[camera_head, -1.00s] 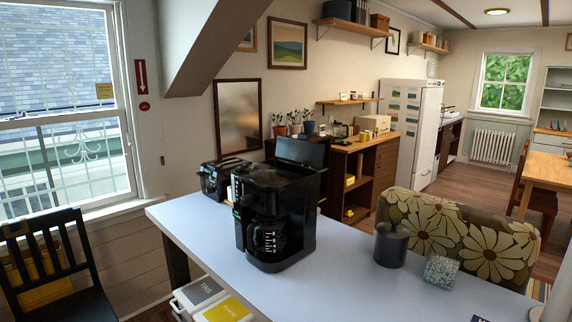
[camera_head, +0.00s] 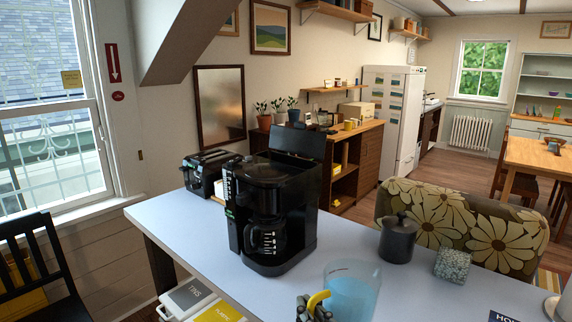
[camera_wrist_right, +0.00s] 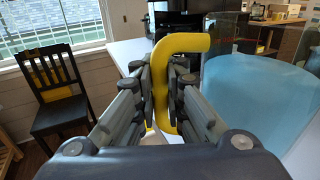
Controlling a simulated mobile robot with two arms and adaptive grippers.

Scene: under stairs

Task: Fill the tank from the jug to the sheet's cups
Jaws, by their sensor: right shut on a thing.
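The black coffee maker (camera_head: 272,205) stands on the pale counter (camera_head: 170,218) with its lid (camera_head: 297,141) raised. Its glass carafe (camera_head: 265,240) sits in the lower front, with pale marks on its side. A clear jug (camera_head: 352,297) of light blue water is at the bottom of the head view, right of and nearer than the coffee maker. It looks roughly upright. My right gripper (camera_head: 315,305) is shut on the jug's yellow handle (camera_wrist_right: 160,85); the jug body (camera_wrist_right: 262,95) fills the right of the wrist view. My left gripper is out of view. The inside of the tank is hidden.
A black toaster (camera_head: 205,172) stands behind the coffee maker. A dark lidded pot (camera_head: 397,240) and a speckled block (camera_head: 453,265) are at the counter's right. A dark sign (camera_head: 507,317), partly cut off, lies near the front edge. A flowered chair (camera_head: 470,222) stands behind the counter.

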